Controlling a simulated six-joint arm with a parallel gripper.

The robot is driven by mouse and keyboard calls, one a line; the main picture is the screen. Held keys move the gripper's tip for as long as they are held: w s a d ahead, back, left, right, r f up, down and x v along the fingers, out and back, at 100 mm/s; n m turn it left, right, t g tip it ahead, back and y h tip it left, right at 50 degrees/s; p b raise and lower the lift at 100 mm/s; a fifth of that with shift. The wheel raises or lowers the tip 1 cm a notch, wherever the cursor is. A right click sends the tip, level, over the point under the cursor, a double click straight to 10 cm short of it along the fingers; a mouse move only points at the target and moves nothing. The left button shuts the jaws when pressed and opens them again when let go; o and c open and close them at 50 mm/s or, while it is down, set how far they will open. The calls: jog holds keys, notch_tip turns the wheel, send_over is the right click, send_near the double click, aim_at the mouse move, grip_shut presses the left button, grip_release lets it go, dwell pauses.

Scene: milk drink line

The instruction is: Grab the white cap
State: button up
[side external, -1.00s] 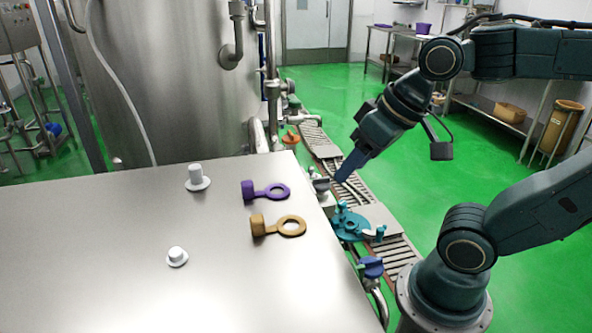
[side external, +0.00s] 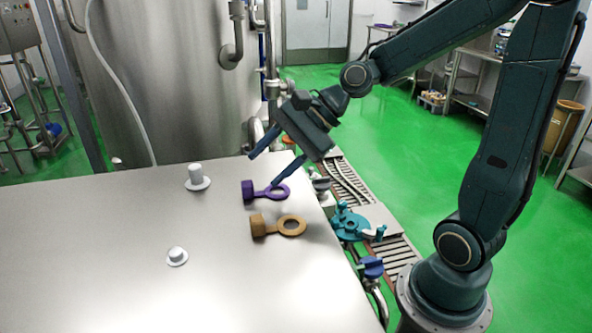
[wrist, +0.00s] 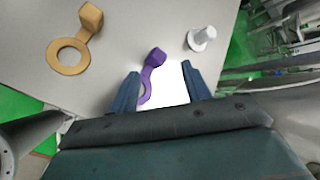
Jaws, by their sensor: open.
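Two white flanged pieces stand on the steel table. The taller white cap (side external: 196,174) is near the back edge, and a shorter white cap (side external: 177,255) is nearer the front left. The taller one seems to be the white piece in the wrist view (wrist: 201,38), ahead and right of my fingers. My gripper (side external: 262,172) is open and empty above the table's back right corner, right of the taller cap and apart from it. In the wrist view my gripper (wrist: 160,70) has its fingers either side of part of the purple cap.
A purple cap with a ring tab (side external: 250,191) lies under my gripper. A brown one (side external: 260,226) lies in front of it. A conveyor with a teal fitting (side external: 349,224) runs along the table's right edge. The table's left side is clear.

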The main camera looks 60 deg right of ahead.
aim_at(197, 182)
jog(key=w+m, duration=0.1)
jog(key=m, duration=0.1)
jog(key=w+d+m+t+y, duration=0.1)
jog(key=m, duration=0.1)
jog(key=w+d+m+y, duration=0.1)
jog(key=w+m, duration=0.1)
jog(key=shift+r+m+t, duration=0.15)
jog(key=shift+m+t, duration=0.15)
jog(key=m, duration=0.1)
jog(key=w+d+m+t+y, duration=0.1)
jog(key=m, duration=0.1)
jog(key=shift+w+d+r, duration=0.1)
jog(key=shift+w+r, duration=0.05)
jog(key=shift+r, duration=0.15)
jog(key=shift+x, duration=4.3)
jog(key=shift+w, duration=0.1)
jog(key=shift+x, duration=2.55)
jog(key=shift+r, duration=0.1)
grip_shut()
